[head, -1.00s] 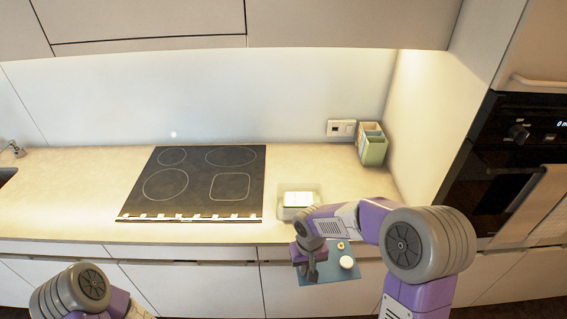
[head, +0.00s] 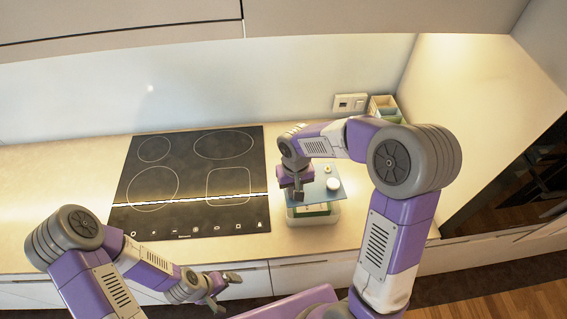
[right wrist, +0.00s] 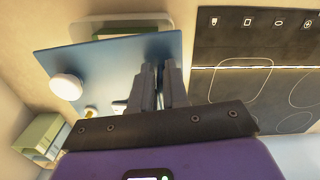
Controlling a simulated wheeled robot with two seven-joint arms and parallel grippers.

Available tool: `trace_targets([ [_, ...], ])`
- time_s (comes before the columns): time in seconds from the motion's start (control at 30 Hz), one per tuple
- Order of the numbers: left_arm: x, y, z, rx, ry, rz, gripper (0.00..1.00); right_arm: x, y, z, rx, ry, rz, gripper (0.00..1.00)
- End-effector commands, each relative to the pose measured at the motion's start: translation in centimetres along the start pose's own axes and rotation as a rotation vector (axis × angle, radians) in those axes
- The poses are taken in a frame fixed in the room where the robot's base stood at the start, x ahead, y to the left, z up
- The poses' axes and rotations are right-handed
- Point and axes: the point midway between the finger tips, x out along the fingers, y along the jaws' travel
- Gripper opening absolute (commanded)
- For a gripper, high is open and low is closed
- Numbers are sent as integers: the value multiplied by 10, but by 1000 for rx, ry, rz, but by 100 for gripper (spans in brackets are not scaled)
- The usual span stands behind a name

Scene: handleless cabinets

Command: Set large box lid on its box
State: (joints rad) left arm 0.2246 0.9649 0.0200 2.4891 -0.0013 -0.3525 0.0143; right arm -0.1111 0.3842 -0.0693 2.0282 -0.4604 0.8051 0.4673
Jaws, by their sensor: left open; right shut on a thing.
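The large box lid (head: 322,183) is a flat blue panel with a white round knob (head: 333,184). My right gripper (head: 297,190) is shut on its left side and holds it above the box. The box (head: 313,217) is a clear, whitish container on the counter, with something green and white inside; the lid hides its back part. In the right wrist view the lid (right wrist: 110,65) spreads in front of the fingers (right wrist: 160,85), and the box (right wrist: 120,22) shows past its edge. My left gripper (head: 218,290) is open and empty, in front of the counter.
A black cooktop (head: 190,180) lies left of the box. A greenish divided holder (head: 384,108) stands at the back right by the wall socket (head: 349,103). A tall side panel (head: 460,120) bounds the counter on the right.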

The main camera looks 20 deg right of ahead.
Motion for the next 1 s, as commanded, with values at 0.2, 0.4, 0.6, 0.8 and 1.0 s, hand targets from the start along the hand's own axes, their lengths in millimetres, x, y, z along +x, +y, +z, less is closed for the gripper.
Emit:
trace_targets([
  [0.2, 0, 0, 1, 0, -2, 0, 100, 0, 0, 0, 0, 0, 0, 0],
  [0.4, 0, 0, 1, -1, -2, 0, 100, 0, 0, 0, 1, 0, 1, 0],
  [0.6, 6, -2, 0, 0, -2, 0, 100, 1, -2, 0, 67, -2, 28, 0],
  [0.8, 21, -8, 0, 0, -1, 0, 100, 17, -1, 1, 121, -6, 46, 0],
  [1.0, 37, -14, -1, 0, -2, 0, 100, 37, -1, 1, 120, -7, 46, 0],
])
